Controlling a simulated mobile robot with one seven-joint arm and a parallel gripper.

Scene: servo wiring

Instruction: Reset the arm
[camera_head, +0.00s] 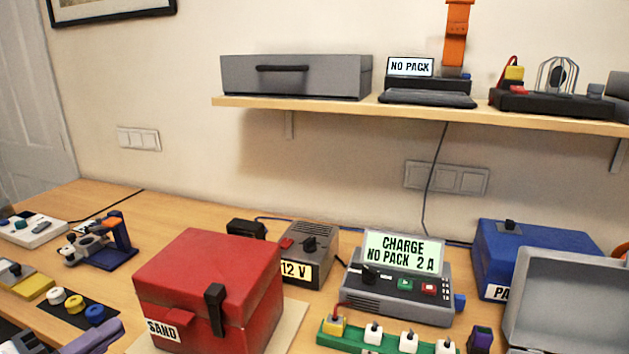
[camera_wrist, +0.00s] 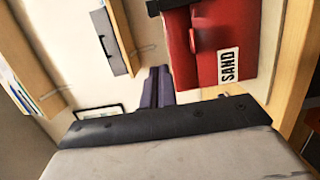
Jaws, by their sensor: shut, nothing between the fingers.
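My gripper (camera_wrist: 158,72) shows in the wrist view as two dark purple fingers side by side, closed together with nothing between them. In the head view, purple-grey parts that look like my gripper (camera_head: 112,328) enter at the bottom left corner, in front of the red box. The red box (camera_head: 205,285), labelled SAND, has its lid down. It also shows in the wrist view (camera_wrist: 206,62), tilted, to the right of the fingers and apart from them in the picture. Most of my arm is out of view.
A 12 V supply (camera_head: 308,250), a charger (camera_head: 400,285) reading NO PACK, a blue box (camera_head: 535,250) and an open grey case (camera_head: 570,300) crowd the bench. A green strip (camera_head: 355,336) stands in front. A wall shelf (camera_head: 300,106) carries equipment. Small parts lie left.

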